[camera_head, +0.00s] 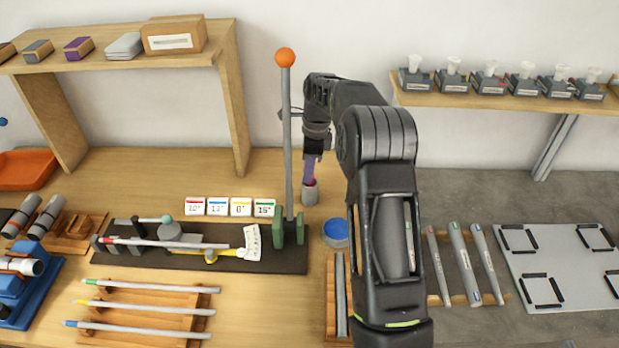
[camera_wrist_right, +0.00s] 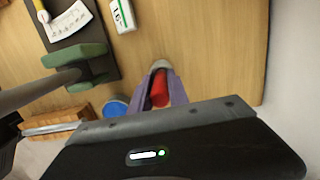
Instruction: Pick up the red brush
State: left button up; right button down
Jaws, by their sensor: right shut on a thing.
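The red brush (camera_wrist_right: 159,92) shows in the right wrist view as a short red piece between two purplish fingers. My right gripper (camera_head: 309,178) is shut on it. The gripper points down at a small grey cup (camera_head: 310,194) on the wooden table, close to the back. The cup's rim (camera_wrist_right: 160,65) also shows just beyond the fingertips in the right wrist view. In the head view the brush is mostly hidden by the fingers; I cannot tell whether its lower end is still inside the cup. My left gripper is not in view.
A grey post with an orange ball (camera_head: 285,58) stands just left of my right gripper. A blue-topped round tub (camera_head: 336,233) is close in front. Several small number cards (camera_head: 218,206) lie to the left. A wall shelf (camera_head: 500,100) is at the right.

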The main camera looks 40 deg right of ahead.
notch_tip(320, 180, up, 10)
dwell(0.6)
jog(key=shift+f, duration=0.1)
dwell(1.9)
